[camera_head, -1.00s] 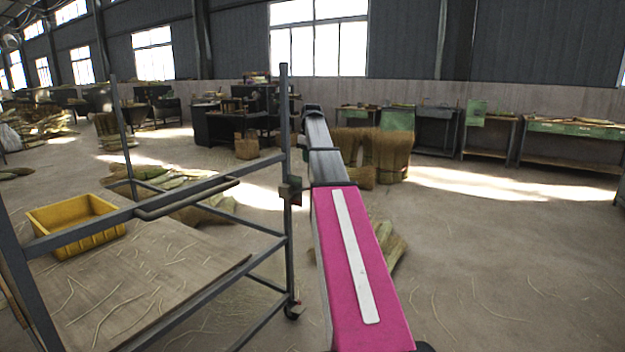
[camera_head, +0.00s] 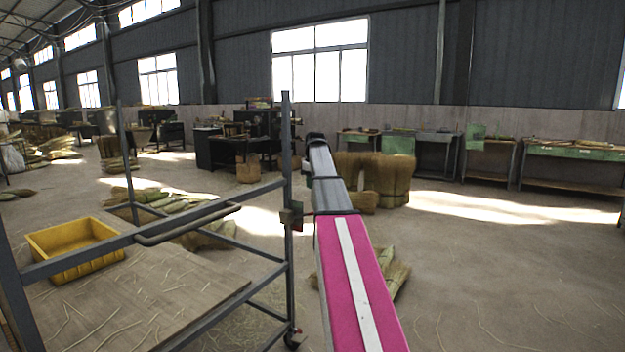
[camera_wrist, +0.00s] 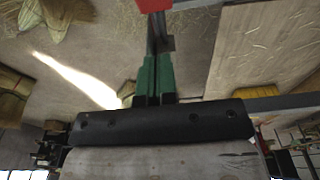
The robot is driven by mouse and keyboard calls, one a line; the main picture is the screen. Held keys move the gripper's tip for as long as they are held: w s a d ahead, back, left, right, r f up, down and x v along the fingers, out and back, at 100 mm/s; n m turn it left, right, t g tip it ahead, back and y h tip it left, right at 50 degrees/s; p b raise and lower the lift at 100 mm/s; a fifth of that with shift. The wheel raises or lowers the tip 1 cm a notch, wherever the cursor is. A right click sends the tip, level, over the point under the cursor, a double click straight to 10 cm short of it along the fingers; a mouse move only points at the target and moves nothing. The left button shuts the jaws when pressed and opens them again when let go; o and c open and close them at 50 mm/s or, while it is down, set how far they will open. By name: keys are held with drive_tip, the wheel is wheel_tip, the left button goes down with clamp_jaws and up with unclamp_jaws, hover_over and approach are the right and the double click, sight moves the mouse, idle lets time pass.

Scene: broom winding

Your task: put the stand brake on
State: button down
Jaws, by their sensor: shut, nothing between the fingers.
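The stand (camera_head: 288,250) is a grey metal frame on the left in the head view. A small box-like bracket (camera_head: 291,216) sits on its near right post, and a small red part (camera_head: 298,331) shows at the caster below. My arm reaches forward just right of this post and hides my gripper there. In the wrist view my gripper (camera_wrist: 155,84) shows two green fingers, shut side by side and empty. A dark post (camera_wrist: 155,38) lies beyond them. A red part (camera_wrist: 158,4) is cut off at the top edge. I cannot tell which red part is the brake.
A yellow bin (camera_head: 75,250) rests on the stand's wooden board (camera_head: 140,300). A grey handle bar (camera_head: 188,225) juts from the frame. Broom bundles (camera_head: 375,180) stand beyond my arm. Green workbenches (camera_head: 575,152) line the back wall. The floor at right is mostly clear.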

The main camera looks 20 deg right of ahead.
wheel_tip(320, 180, down, 5)
drive_tip(key=shift+w+a+f, duration=0.1)
drive_tip(key=shift+w+a, duration=0.05)
drive_tip(key=shift+s+d+f, duration=0.15)
drive_tip(key=shift+s+f, duration=0.05)
drive_tip(key=shift+f, duration=0.35)
drive_tip(key=shift+s+d+f, duration=0.2)
drive_tip(key=shift+f, duration=0.4)
drive_tip(key=shift+s+d+f, duration=0.15)
drive_tip(key=shift+s+f, duration=0.05)
drive_tip(key=shift+f, duration=0.35)
drive_tip(key=shift+s, duration=0.1)
drive_tip(key=shift+s+d+f+t+y, duration=0.2)
drive_tip(key=shift+s+f+t, duration=0.05)
drive_tip(key=shift+f, duration=0.15)
drive_tip(key=shift+s+d+f+t+y, duration=0.15)
drive_tip(key=shift+s+f+t+y, duration=0.1)
drive_tip(key=shift+f, duration=0.1)
wheel_tip(320, 180, down, 11)
drive_tip(key=s+d+t+y, duration=0.1)
drive_tip(key=t+y, duration=0.2)
drive_tip(key=t, duration=0.2)
drive_tip(key=shift+s+y, duration=0.15)
drive_tip(key=shift+y, duration=0.2)
drive_tip(key=shift+d+f, duration=0.1)
drive_tip(key=shift+f, duration=0.1)
drive_tip(key=shift+r, duration=0.15)
